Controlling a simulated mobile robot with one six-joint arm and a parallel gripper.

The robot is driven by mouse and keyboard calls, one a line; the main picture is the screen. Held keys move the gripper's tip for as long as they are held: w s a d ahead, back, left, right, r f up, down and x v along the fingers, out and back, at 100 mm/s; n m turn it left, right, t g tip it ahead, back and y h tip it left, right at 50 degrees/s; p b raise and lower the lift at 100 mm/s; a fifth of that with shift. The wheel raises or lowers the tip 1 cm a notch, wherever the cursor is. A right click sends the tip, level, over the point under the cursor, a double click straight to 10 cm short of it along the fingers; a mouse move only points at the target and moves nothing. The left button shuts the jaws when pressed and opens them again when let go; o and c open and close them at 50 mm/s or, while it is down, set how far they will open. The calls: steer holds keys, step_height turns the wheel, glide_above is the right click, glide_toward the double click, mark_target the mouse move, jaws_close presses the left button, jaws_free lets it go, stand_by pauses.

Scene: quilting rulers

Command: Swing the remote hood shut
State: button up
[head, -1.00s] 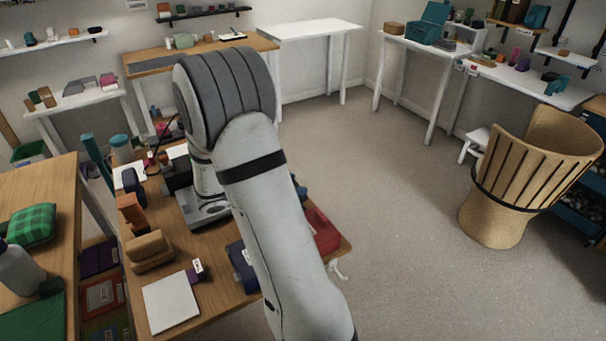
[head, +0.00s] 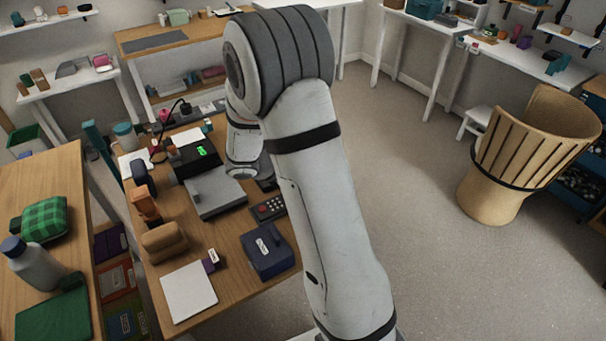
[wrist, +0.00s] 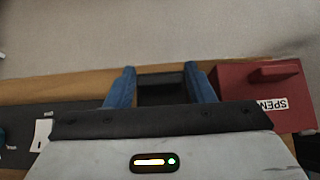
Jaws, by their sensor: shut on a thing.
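The dark remote control (head: 268,208), with a red button, lies on the wooden workbench with its keys uncovered. My gripper (wrist: 162,88) shows in the wrist view with two blue fingers, apart from each other and shut on a dark piece between them. I take this piece for the remote hood (wrist: 162,91); only a small part shows, and its angle cannot be told. My gripper's body covers the lower part of the wrist view. In the head view my arm hides the fingers.
A red box (wrist: 258,90) with a white label stands right of my fingers. On the bench are a grey box (head: 217,192), a black device with a green display (head: 197,160), a dark blue box (head: 268,252) and a white pad (head: 189,291). Open floor (head: 400,190) lies to the right.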

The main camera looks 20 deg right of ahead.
steer(key=o, duration=1.1)
steer(key=shift+o, duration=0.2)
steer(key=shift+a, duration=0.1)
steer(key=shift+a+r, duration=0.25)
steer(key=shift+a, duration=0.05)
steer(key=v, duration=0.7)
steer(key=shift+s, duration=0.15)
